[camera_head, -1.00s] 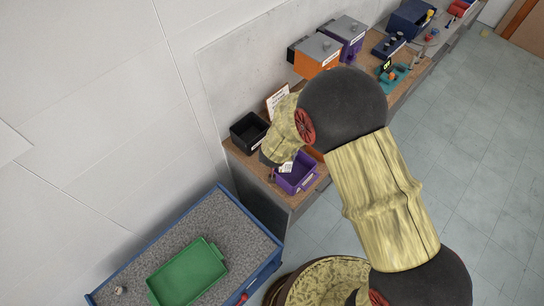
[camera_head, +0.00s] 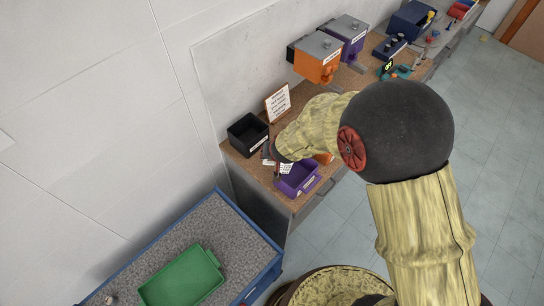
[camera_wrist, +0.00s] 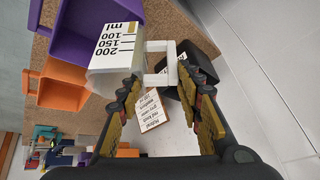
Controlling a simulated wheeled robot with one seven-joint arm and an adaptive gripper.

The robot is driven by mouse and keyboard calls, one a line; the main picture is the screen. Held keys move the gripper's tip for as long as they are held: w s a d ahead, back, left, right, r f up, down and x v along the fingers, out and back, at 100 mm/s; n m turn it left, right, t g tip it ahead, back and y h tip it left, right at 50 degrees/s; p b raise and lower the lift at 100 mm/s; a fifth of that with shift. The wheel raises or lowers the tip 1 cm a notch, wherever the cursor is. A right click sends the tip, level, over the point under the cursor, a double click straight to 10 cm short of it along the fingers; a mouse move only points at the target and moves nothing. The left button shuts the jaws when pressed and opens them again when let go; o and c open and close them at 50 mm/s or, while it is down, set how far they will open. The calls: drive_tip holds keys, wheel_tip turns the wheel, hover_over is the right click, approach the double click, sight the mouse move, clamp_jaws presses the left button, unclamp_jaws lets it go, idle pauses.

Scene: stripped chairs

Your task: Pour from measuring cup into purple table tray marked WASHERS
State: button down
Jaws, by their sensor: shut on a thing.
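My gripper (camera_wrist: 160,82) is shut on the measuring cup (camera_wrist: 112,48), at its white handle (camera_wrist: 163,62) in the wrist view. The cup is whitish, with a white scale label reading 100, 150 and 200 ml. In the head view, the cup's label (camera_head: 286,168) shows at the rear left of the purple tray, and my gripper (camera_head: 277,158) is mostly hidden by my arm. The purple tray (camera_head: 301,187) stands at the bench's near end with a white label too small to read. Its purple wall (camera_wrist: 76,45) also shows beside the cup in the wrist view. The cup's contents are hidden.
A black bin (camera_head: 247,134) and a printed sign (camera_head: 278,103) stand near the wall. An orange tray (camera_wrist: 62,85) lies beyond the purple one. Orange (camera_head: 317,57) and purple (camera_head: 346,32) dispensers stand farther along. A green tray (camera_head: 183,280) sits on a grey-topped blue table.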

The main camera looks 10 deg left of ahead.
drive_tip(key=shift+d+r+y+b, duration=0.2)
drive_tip(key=shift+r+y+b, duration=0.45)
drive_tip(key=shift+b, duration=2.4)
drive_tip(key=shift+m+y+b, duration=0.3)
drive_tip(key=shift+y+b, duration=0.05)
drive_tip(key=shift+b, duration=0.9)
drive_tip(key=shift+d+r+b, duration=0.15)
drive_tip(key=shift+r+b, duration=0.1)
drive_tip(key=shift+b, duration=1)
drive_tip(key=shift+d+y+b, duration=0.15)
drive_tip(key=shift+y+b, duration=0.35)
drive_tip(key=shift+b, duration=1.05)
drive_tip(key=shift+d+r+m+y+b, duration=0.4)
drive_tip(key=shift+y+b, duration=0.3)
drive_tip(key=shift+b, duration=2.5)
drive_tip(key=shift+w+d+y+b, duration=0.2)
drive_tip(key=shift+y+b, duration=0.4)
drive_tip(key=shift+b, duration=1.45)
